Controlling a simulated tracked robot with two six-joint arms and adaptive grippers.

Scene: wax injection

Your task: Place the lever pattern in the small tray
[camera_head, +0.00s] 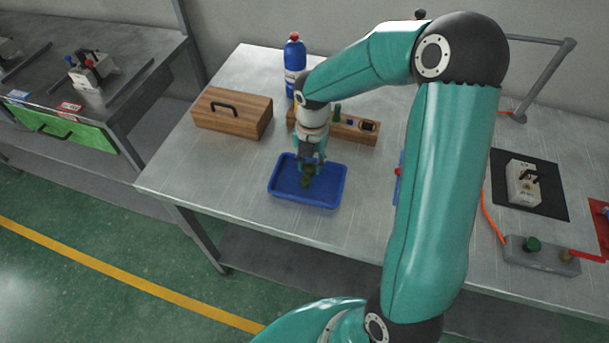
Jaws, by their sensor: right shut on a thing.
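The small blue tray (331,196) lies on the metal table, near its front edge. My right gripper (309,170) reaches down over the tray, its fingers pointing into it. It is shut on a small dark green piece (306,181), which I take to be the lever pattern. The piece is at or just above the tray floor; I cannot tell whether it touches. The fingers hide part of it. My left gripper is not in view.
A wooden box (232,112) with a black handle and a blue bottle (295,66) stand behind the tray. A wooden holder (352,128) is close behind my right gripper. A black mat (550,198) with a white device lies at the right. The table left of the tray is clear.

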